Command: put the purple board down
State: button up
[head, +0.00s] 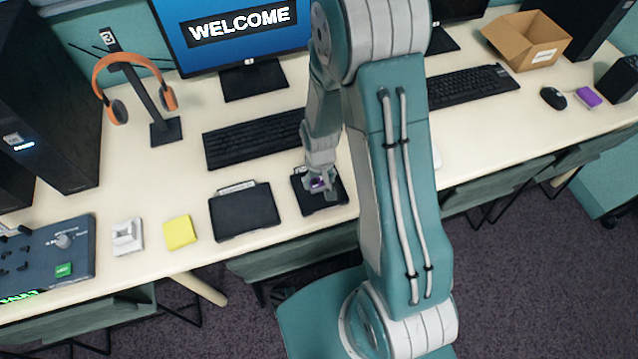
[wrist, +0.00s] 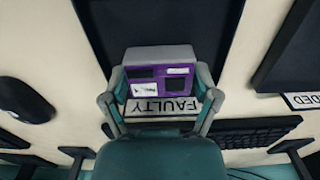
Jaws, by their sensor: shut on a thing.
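The purple board (head: 317,184) is a small block between the fingers of my gripper (head: 319,187). In the wrist view, the purple board (wrist: 160,75) has a grey top side, dark parts and small white labels; my gripper (wrist: 160,95) is shut on it from both sides. A white label (wrist: 175,108) reading "FAULTY" lies just below the board in that view. I cannot tell whether the board touches the tray.
A second black tray (head: 245,214) lies to the left, with a partly seen label (wrist: 312,101) ending in "DED". A yellow pad (head: 180,232) and a white block (head: 127,237) are farther left. A keyboard (head: 252,139) and monitor (head: 235,35) stand behind.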

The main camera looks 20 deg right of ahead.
jog(key=shift+a+f, duration=0.15)
jog(key=shift+f, duration=0.85)
jog(key=shift+f, duration=0.1)
jog(key=o, duration=1)
notch_tip(320, 180, up, 13)
notch_tip(320, 180, up, 14)
jog(key=t, duration=0.3)
send_over(318, 181)
jog(key=s, duration=0.5)
jog(key=s+r+t, duration=0.2)
jog(key=s+r, duration=0.6)
jog(key=s, duration=0.1)
jog(key=shift+s+r+t, duration=0.15)
jog(key=shift+r+t, duration=0.15)
jog(key=shift+r, duration=0.1)
